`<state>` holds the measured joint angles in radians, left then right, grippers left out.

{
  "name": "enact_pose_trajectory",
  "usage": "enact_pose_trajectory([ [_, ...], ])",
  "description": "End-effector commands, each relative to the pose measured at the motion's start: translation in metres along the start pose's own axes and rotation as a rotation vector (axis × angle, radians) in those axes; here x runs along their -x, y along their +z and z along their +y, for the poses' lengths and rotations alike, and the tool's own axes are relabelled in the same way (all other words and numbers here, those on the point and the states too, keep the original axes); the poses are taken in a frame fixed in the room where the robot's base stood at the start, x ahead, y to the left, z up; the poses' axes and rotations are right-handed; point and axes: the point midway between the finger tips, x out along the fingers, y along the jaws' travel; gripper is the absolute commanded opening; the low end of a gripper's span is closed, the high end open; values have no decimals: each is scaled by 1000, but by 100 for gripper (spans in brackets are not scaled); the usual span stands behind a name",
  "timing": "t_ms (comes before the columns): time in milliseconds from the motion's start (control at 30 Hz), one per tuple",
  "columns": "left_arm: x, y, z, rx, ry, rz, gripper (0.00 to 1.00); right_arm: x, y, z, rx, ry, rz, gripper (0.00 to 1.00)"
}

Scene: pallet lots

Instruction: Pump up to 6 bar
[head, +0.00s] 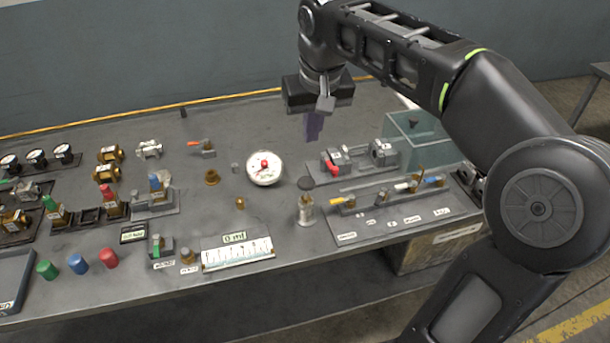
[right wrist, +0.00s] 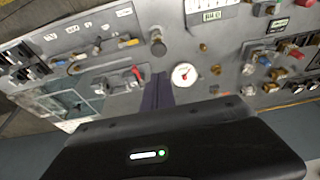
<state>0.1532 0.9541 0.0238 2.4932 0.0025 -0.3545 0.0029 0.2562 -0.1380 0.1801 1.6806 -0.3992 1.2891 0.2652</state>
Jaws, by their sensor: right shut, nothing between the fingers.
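A round white gauge (head: 264,168) with a red mark at its centre stands mid-bench; it also shows in the right wrist view (right wrist: 184,75). Its reading is too small to make out. A small upright cylinder with a dark round cap, perhaps the pump (head: 306,212), stands to the right and in front of the gauge; its cap shows in the right wrist view (right wrist: 158,48). My right gripper (head: 312,128) is shut and empty, its purple fingers pointing down above the bench, behind the cylinder and touching nothing visible. The fingers also show in the right wrist view (right wrist: 157,92). My left gripper is out of view.
Right of the gauge are a plate with a red-handled fitting (head: 333,162), a valve panel (head: 385,222) and a clear greenish box (head: 425,135). Left are brass fittings and coloured caps (head: 78,258). A "0 ml" scale (head: 238,254) lies at the front edge.

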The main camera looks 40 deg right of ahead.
Motion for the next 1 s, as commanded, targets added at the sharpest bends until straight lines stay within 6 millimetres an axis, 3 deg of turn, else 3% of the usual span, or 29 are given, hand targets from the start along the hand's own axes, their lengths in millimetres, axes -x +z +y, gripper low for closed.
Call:
enact_pose_trajectory([
  [267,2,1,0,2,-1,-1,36,-23,1,0,0,1,-5,0],
  [700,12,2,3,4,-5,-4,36,-106,3,0,1,0,-6,0],
  [1000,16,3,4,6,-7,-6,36,-136,12,0,0,-1,-2,0],
])
